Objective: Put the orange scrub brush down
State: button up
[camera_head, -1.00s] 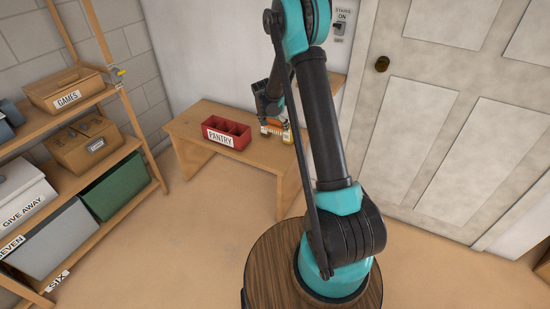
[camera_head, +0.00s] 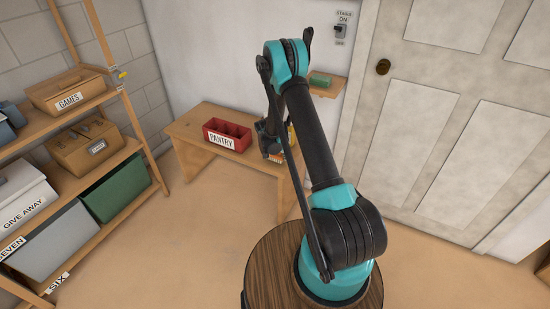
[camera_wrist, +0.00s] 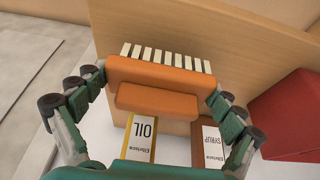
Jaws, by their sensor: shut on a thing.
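The orange scrub brush (camera_wrist: 160,76) is between the fingers of my gripper (camera_wrist: 156,88) in the wrist view. Its pale bristles point to the top of that picture. My gripper is shut on it from both ends. In the head view my gripper (camera_head: 270,146) is over the right part of the wooden bench (camera_head: 190,128), near its front edge. The brush is mostly hidden there by my arm. I cannot tell whether its bristles touch the bench.
An OIL carton (camera_wrist: 141,138) and a SYRUP carton (camera_wrist: 211,145) show close to the brush. The red PANTRY crate (camera_head: 227,146) stands left of my gripper on the bench. A small wall shelf (camera_head: 326,91) holds a green object (camera_head: 320,79). Bench left of the crate is clear.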

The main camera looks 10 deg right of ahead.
jog(key=shift+f, duration=0.75)
jog(key=o, duration=1)
jog(key=shift+f, duration=0.15)
